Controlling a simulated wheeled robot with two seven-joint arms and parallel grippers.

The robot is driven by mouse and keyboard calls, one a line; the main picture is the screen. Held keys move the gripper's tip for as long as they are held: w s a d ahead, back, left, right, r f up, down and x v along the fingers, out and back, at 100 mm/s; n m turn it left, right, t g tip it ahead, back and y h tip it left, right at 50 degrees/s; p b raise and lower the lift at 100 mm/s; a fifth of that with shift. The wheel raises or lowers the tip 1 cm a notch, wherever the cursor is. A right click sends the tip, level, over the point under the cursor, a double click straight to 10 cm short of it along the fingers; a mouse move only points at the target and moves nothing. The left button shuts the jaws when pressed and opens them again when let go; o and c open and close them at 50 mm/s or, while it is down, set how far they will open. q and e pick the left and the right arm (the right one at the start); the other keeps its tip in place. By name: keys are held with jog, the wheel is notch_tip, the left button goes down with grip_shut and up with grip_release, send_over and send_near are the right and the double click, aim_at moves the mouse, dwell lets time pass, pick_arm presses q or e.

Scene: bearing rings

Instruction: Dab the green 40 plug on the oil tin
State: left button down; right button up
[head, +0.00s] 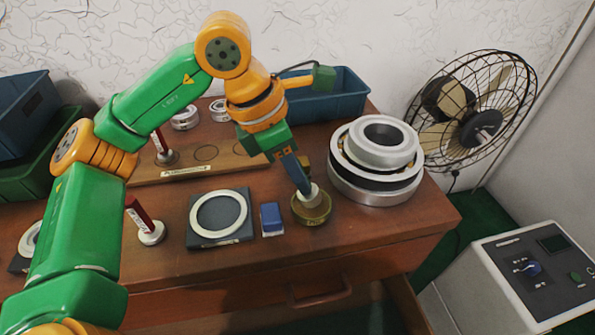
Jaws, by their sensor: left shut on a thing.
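My left gripper (306,187) reaches down from above and is shut on a plug, of which a pale, whitish part (313,195) shows below the fingers. The fingers hide most of this plug, so its colour and number cannot be read. The plug is at the open top of the olive-gold oil tin (312,212), near the front of the wooden bench. Whether it touches the inside of the tin cannot be seen. My right gripper is not in view.
Left of the tin are a blue block (271,218), a dark plate with a pale ring (220,216) and a red-handled plug (148,224). Stacked bearing rings (377,184) stand close on the right. Behind are a wooden board (190,172) and a blue bin (338,101).

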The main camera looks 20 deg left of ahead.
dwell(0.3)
pick_arm(q)
notch_tip(320, 180, up, 7)
jog(key=p, duration=0.6)
jog(key=shift+r+p, duration=0.1)
jog(key=shift+p, duration=0.2)
